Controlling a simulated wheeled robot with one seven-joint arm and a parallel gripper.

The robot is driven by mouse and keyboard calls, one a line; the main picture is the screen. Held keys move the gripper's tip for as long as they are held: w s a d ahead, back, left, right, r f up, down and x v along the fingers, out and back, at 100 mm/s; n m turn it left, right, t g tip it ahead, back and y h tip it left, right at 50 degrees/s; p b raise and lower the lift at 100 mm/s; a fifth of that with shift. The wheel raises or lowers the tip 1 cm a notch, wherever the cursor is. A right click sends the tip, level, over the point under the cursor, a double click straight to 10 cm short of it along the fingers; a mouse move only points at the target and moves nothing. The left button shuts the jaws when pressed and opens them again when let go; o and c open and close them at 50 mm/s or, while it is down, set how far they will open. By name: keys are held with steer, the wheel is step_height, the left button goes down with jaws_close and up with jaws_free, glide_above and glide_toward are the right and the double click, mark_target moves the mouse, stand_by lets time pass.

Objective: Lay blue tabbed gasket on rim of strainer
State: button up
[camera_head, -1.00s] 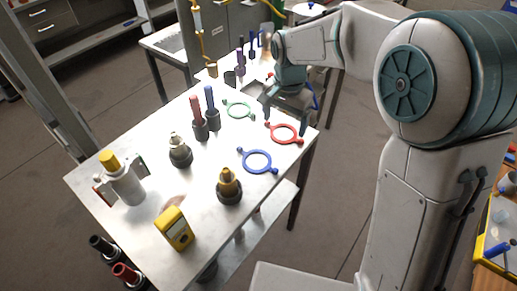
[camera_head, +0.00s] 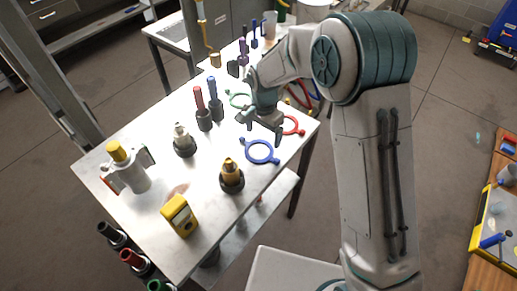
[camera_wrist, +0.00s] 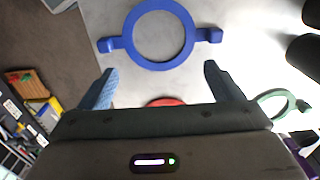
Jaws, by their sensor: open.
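The blue tabbed gasket (camera_head: 248,153) lies flat on the white table, a ring with a tab on each of two opposite sides. In the wrist view the gasket (camera_wrist: 128,36) is just beyond my fingertips, both tabs visible. My gripper (camera_head: 262,130) is open and empty above the table, close behind the gasket. In the wrist view its fingers (camera_wrist: 160,72) are spread, with nothing between the tips. A brass-topped fitting in a dark round base (camera_head: 231,180) and a silver-topped one (camera_head: 184,146) stand upright left of the gasket; I cannot tell which is the strainer.
A red gasket (camera_head: 297,124) and a green gasket (camera_head: 238,95) lie behind the blue one, partly hidden by my gripper. Red (camera_head: 200,105) and blue (camera_head: 214,95) handled tools stand upright. A yellow meter (camera_head: 180,216) and yellow-capped canister (camera_head: 128,175) stand nearer the front left.

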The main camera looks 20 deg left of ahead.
mark_target(262, 148)
steer(key=shift+s+a+f+p, duration=0.1)
steer(key=shift+f+p, duration=0.55)
steer(key=shift+f, duration=1.65)
steer(key=c, duration=0.8)
steer(key=shift+o, duration=0.2)
steer(key=shift+r, duration=0.1)
